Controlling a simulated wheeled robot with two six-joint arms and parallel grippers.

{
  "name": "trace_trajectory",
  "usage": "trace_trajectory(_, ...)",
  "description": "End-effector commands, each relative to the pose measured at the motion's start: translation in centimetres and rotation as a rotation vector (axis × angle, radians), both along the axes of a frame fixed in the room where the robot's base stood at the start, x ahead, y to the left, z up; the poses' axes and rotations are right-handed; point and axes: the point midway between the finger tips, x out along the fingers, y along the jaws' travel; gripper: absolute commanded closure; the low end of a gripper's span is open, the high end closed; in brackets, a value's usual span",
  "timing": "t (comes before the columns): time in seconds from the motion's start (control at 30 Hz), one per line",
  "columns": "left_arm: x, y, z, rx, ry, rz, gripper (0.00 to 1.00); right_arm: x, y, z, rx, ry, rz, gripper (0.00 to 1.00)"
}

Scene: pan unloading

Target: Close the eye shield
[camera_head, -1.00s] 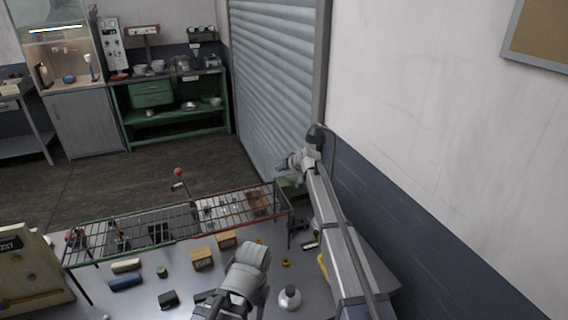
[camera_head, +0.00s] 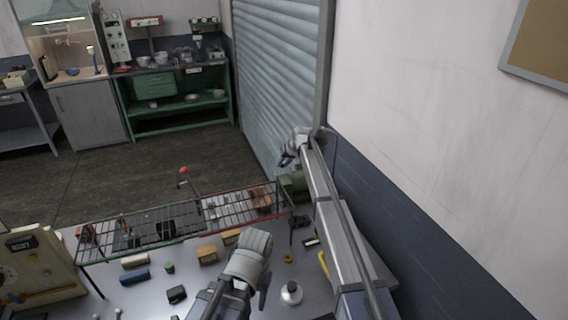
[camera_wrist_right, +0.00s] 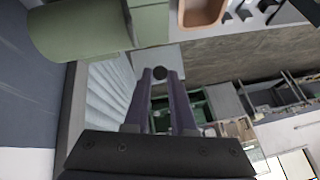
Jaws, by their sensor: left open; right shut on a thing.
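My right gripper (camera_head: 286,159) is at the far end of the rack, above a green machine (camera_head: 294,188), in the head view. In the right wrist view the right gripper (camera_wrist_right: 160,76) has its fingertips on a small dark round knob (camera_wrist_right: 160,72). A pale, flat panel (camera_wrist_right: 172,55) shows behind the knob; it may be the eye shield, but I cannot tell for sure. The machine's green rounded body (camera_wrist_right: 80,30) is at the upper left there. My left gripper (camera_head: 263,292) is open over the table at lower middle, its fingers partly hidden.
A wire rack (camera_head: 150,232) spans the table's far side. Small boxes (camera_head: 207,254), a white round bottle (camera_head: 291,294) and a dark block (camera_head: 176,294) lie on the table (camera_head: 215,283). A wall (camera_head: 420,190) stands close on the right. A ribbed shutter (camera_head: 280,80) is behind.

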Motion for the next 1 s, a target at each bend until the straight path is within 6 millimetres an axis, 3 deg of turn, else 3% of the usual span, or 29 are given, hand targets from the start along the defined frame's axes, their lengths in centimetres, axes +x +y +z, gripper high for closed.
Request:
trace_trajectory(0.1,0.0,0.0,0.0,0.0,0.0,0.0,0.5,0.0,0.0,0.0,0.0,0.001,0.0,1.0)
trace_trajectory(0.13,0.0,0.0,0.0,0.0,0.0,0.0,0.5,0.0,0.0,0.0,0.0,0.001,0.0,0.74)
trace_trajectory(0.4,0.0,0.0,0.0,0.0,0.0,0.0,0.5,0.0,0.0,0.0,0.001,-0.001,0.0,0.46)
trace_trajectory(0.77,0.0,0.0,0.4,0.0,0.0,0.0,0.5,-0.2,-0.1,0.4,0.001,-0.001,0.0,0.46)
trace_trajectory(1.0,0.0,0.0,2.4,-0.001,0.0,0.004,0.5,-1.2,-0.7,2.5,0.001,-0.001,0.0,0.46)
